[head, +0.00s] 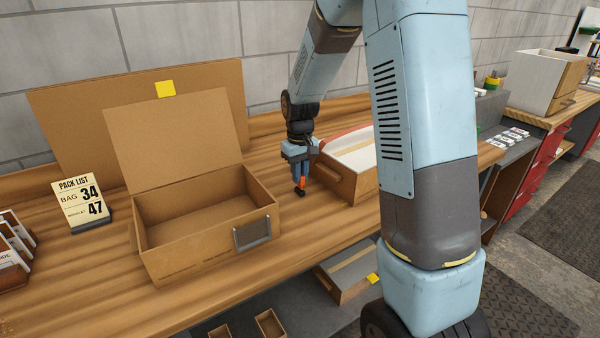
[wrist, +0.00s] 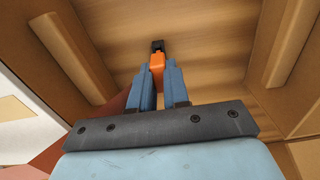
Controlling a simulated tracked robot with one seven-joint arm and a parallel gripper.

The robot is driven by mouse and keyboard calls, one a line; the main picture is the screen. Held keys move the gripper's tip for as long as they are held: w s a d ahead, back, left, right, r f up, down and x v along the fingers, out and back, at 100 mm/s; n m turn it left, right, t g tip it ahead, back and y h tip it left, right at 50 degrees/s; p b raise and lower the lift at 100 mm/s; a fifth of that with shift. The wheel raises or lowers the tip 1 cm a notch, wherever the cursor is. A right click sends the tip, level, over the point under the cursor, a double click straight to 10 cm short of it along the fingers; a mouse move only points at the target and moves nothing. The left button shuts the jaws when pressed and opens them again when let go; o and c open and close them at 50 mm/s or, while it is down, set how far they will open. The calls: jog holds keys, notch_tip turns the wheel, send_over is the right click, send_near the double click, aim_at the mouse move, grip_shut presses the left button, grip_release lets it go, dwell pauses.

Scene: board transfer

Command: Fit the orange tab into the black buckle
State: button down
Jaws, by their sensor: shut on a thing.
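My gripper (head: 300,172) points down over the wooden bench, between the open cardboard box and a second box. In the wrist view its blue fingers (wrist: 159,85) are shut on the orange tab (wrist: 157,66). The orange tab (head: 301,182) shows small below the fingertips in the head view. The black buckle (wrist: 157,46) is right at the tab's far end in the wrist view, and a dark piece (head: 300,192) shows just under the tab in the head view. I cannot tell how far the tab is inside the buckle.
The open cardboard box (head: 205,240) stands left of my gripper and looks empty. A pack list card (head: 82,203) stands at the left. Bare bench (head: 320,232) lies in front.

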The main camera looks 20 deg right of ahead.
jog(key=shift+f, duration=1.05)
jog(key=c, duration=1)
grip_release()
jog(key=shift+c, duration=0.2)
jog(key=shift+r, duration=0.1)
notch_tip(320, 180, up, 13)
jog(key=shift+r, duration=0.2)
